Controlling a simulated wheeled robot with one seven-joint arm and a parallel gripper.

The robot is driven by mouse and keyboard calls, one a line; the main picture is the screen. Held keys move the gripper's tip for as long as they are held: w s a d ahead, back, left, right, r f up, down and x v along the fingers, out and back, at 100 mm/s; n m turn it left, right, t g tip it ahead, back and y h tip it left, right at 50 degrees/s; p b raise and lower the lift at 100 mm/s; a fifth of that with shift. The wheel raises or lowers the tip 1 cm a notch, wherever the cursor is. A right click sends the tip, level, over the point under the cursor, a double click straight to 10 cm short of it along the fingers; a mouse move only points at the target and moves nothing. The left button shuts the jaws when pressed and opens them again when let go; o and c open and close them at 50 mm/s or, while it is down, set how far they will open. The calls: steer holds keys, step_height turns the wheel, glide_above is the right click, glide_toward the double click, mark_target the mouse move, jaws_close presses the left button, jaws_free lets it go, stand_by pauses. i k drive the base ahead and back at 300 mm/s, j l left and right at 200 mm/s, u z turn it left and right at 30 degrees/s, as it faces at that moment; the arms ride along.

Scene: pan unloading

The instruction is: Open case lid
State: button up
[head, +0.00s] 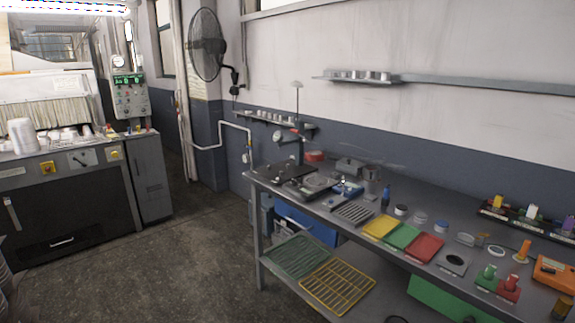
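No item stands out clearly as the case with a lid. An orange box-like item (553,272) sits at the right end of the workbench (335,222), with a dark patch on its top; I cannot tell whether it has a lid. A small grey box (349,166) stands at the back of the bench near the wall, and it looks closed. My gripper and arm are not in view.
Yellow (380,228), green (402,237) and red (426,248) trays lie mid-bench. A gauge stand (297,130) rises at the left end. Yellow (337,287) and green (296,256) racks are on the lower shelf. The floor (190,245) left of the bench is clear.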

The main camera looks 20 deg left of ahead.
mark_target(356, 167)
steer(key=u, duration=0.35)
steer(key=i+j+z, duration=0.15)
steer(key=i+j, duration=0.2)
steer(key=i+j+z, duration=0.1)
steer(key=i+j, duration=0.25)
steer(key=i+j+z, duration=0.15)
steer(key=i+j, duration=0.2)
steer(key=i+j+z, duration=0.1)
steer(key=i+j, duration=0.2)
steer(key=j, duration=0.25)
steer(key=i+j+z, duration=0.15)
steer(key=i+j, duration=0.15)
steer(key=j, duration=0.15)
steer(key=i+j+z, duration=0.15)
steer(key=j, duration=0.35)
steer(key=i+j+z, duration=0.1)
steer(key=i+j, duration=0.25)
steer(key=j, duration=0.2)
steer(key=i+j+z, duration=0.15)
steer(key=j, duration=0.4)
steer(key=i, duration=0.1)
